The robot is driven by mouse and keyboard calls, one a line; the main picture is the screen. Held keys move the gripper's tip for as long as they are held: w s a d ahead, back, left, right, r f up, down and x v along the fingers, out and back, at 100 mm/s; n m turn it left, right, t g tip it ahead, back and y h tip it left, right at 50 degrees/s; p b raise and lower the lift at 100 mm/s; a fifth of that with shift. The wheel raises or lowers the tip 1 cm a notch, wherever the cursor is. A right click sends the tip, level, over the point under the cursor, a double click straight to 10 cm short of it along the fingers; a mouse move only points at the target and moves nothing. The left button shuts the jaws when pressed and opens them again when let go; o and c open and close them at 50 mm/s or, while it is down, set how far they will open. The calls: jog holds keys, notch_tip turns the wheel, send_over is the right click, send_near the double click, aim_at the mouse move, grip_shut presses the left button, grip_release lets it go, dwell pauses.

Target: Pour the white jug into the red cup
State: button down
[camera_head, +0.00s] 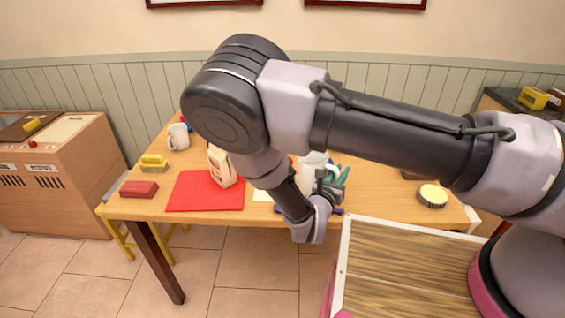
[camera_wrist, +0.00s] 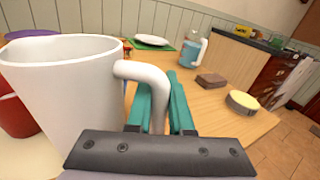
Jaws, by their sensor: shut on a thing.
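The white jug (camera_wrist: 60,90) fills the left of the wrist view, close to the camera and roughly upright, with its handle on the right. My gripper (camera_wrist: 160,100) has its teal fingers on either side of that handle and is shut on it. In the head view the jug (camera_head: 313,163) is partly hidden by my arm, beside my gripper (camera_head: 340,178). What looks like the red cup (camera_wrist: 14,117) shows behind the jug at the left edge of the wrist view, mostly hidden. In the head view my arm hides most of that area. The jug's contents cannot be seen.
A carton (camera_head: 221,166) stands on a red mat (camera_head: 195,195). A white mug (camera_head: 178,136), yellow sponge (camera_head: 154,162) and red block (camera_head: 138,189) are on the table's left. A round yellow-topped item (camera_head: 432,195) is at right.

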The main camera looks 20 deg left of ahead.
jog(key=shift+r, duration=0.1)
notch_tip(320, 180, up, 4)
dwell(0.6)
dwell(0.5)
